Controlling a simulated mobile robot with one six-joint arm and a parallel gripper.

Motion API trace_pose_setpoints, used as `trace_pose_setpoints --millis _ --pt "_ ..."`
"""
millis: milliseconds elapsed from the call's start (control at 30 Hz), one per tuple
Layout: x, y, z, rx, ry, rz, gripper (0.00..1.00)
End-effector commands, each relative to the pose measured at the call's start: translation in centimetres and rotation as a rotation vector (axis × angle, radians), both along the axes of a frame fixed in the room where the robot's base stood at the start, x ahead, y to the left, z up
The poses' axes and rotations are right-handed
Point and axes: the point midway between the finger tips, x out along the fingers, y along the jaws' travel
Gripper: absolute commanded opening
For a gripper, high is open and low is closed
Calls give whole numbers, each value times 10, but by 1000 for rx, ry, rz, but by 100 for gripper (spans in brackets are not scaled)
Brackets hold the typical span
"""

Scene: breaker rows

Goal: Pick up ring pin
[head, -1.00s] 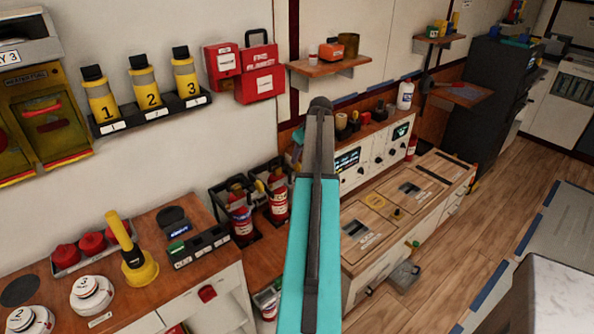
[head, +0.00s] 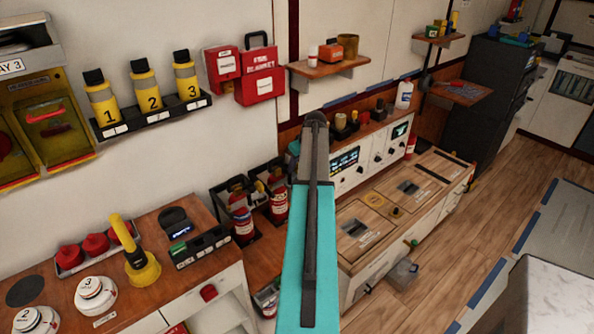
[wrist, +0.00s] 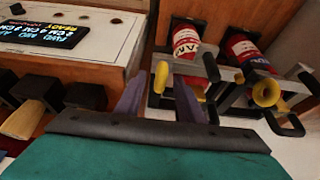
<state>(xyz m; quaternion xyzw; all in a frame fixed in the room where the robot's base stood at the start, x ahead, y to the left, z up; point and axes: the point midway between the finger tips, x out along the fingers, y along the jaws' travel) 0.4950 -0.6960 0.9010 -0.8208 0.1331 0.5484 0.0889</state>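I cannot pick out a ring pin with certainty in either view. Two red fire extinguishers (head: 242,216) (head: 278,199) stand in dark brackets left of my arm in the head view. They also show at the upper right of the wrist view (wrist: 187,42) (wrist: 247,52), with a yellow part (wrist: 161,74) at the left one and a yellow ring-like part (wrist: 266,92) at the right one.
A control panel (head: 345,160) with lit screens lies behind my arm; dark knobs (wrist: 84,95) and a wooden-coloured one (wrist: 24,119) are left of my fingers in the wrist view. A wooden counter (head: 190,215) is at left. The floor (head: 480,230) at right is clear.

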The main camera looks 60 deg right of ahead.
Motion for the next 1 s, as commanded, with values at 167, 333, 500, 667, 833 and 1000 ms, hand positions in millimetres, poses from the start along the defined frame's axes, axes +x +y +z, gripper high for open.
trace_pose_setpoints --millis 167,333,500,667,833,1000 --pt "0 0 0 0 0 0 35" --pt "0 0 0 0 0 0 30" --pt "0 0 0 0 0 1 1" --pt "1 0 0 0 0 1 0" --pt "1 0 1 0 0 1 0" --pt "1 0 5 -1 -1 1 0"
